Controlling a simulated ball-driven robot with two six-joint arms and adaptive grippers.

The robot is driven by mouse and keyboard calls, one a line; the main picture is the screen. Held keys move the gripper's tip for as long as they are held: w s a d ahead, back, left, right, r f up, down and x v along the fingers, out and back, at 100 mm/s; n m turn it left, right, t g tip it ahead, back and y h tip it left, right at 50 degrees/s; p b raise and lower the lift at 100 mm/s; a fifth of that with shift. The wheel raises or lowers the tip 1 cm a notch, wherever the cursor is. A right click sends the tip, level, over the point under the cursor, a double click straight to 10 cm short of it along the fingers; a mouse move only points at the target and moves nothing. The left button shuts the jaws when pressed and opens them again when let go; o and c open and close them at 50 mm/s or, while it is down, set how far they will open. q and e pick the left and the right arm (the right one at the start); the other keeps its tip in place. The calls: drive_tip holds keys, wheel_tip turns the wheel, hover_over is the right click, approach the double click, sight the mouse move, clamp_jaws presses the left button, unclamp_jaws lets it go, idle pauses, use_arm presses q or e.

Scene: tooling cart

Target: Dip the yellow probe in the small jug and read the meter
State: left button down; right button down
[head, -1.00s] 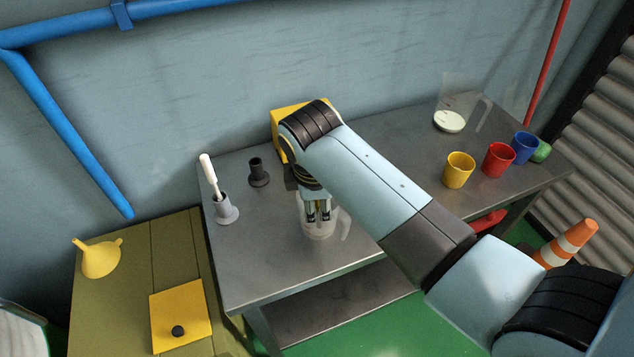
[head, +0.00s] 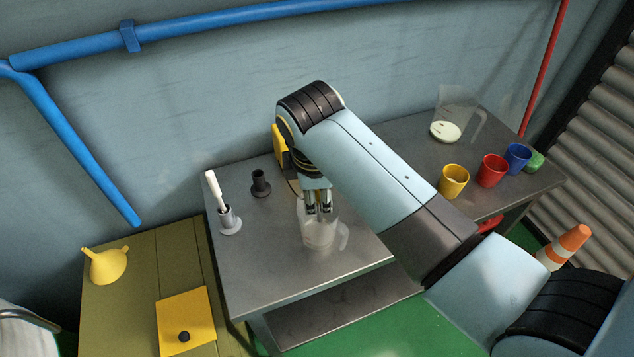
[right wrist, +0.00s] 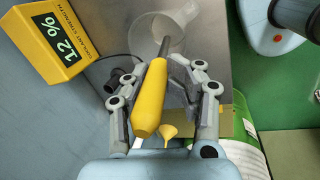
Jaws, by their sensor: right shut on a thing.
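My right gripper (head: 319,208) is shut on the yellow probe (right wrist: 151,98), with its fingers at the mouth of the small clear jug (head: 318,236). In the right wrist view the probe's dark shaft (right wrist: 164,46) points into the jug's (right wrist: 158,22) opening; how deep its tip sits is hard to tell. The yellow meter (right wrist: 50,42) shows "12 %" on a dark display with green figures. In the head view the meter (head: 279,145) is mostly hidden behind my right arm. My left gripper is not in view.
A white-handled tool stands in a grey holder (head: 229,222); a dark holder (head: 260,183) is empty. Yellow (head: 454,182), red (head: 491,171) and blue (head: 517,158) cups and a larger clear jug (head: 460,108) stand right. A yellow funnel (head: 106,265) lies on the olive bench.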

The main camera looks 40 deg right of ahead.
drive_tip(key=shift+r, duration=3.4)
drive_tip(key=shift+r, duration=1.95)
